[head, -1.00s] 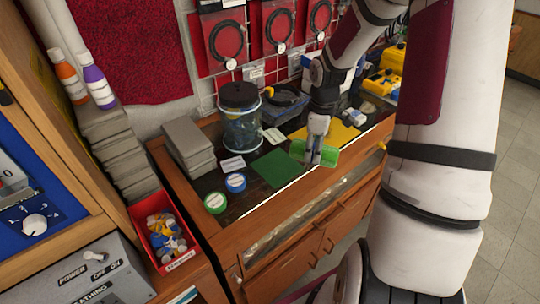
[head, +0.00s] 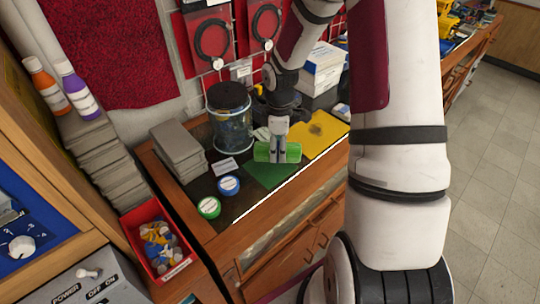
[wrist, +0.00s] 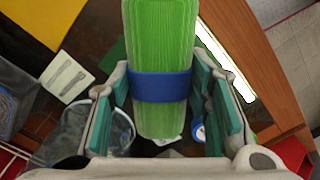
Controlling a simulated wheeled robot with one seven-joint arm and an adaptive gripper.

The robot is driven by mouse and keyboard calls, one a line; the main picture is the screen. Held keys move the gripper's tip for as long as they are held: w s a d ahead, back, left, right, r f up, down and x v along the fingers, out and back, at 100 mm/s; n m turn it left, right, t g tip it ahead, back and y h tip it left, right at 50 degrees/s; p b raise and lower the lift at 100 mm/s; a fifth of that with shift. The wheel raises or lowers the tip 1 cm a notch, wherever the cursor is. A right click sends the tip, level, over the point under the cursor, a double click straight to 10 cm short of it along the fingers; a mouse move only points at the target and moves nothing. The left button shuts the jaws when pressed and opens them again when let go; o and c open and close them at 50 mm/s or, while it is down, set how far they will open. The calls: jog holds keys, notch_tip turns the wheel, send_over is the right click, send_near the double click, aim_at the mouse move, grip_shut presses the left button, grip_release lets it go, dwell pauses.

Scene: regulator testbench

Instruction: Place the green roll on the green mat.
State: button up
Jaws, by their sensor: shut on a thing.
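The green roll (head: 289,153) is in my gripper (head: 278,150), above the back edge of the green mat (head: 268,176) in the head view. In the wrist view the green roll (wrist: 162,45) has a blue band around its middle, and my gripper's teal-padded fingers (wrist: 165,100) stand on both sides of it, shut on it. The green mat lies flat on the dark counter, left of a yellow mat (head: 320,132). A strip of it shows in the wrist view (wrist: 115,55), mostly hidden by the roll and a finger.
Close by on the counter are a glass jar with a dark lid (head: 230,115), a blue-lidded tub (head: 229,185), a green-lidded tub (head: 209,207), a white card (head: 225,167) and a stack of grey slabs (head: 179,150). A red bin (head: 157,243) stands lower left.

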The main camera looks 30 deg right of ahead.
jog(key=shift+w+a+f, duration=0.15)
jog(key=shift+w+a, duration=0.5)
jog(key=shift+a, duration=0.35)
jog(key=shift+f+p, duration=0.3)
jog(key=shift+f, duration=1.4)
jog(key=shift+f, duration=0.15)
jog(key=o, duration=1.3)
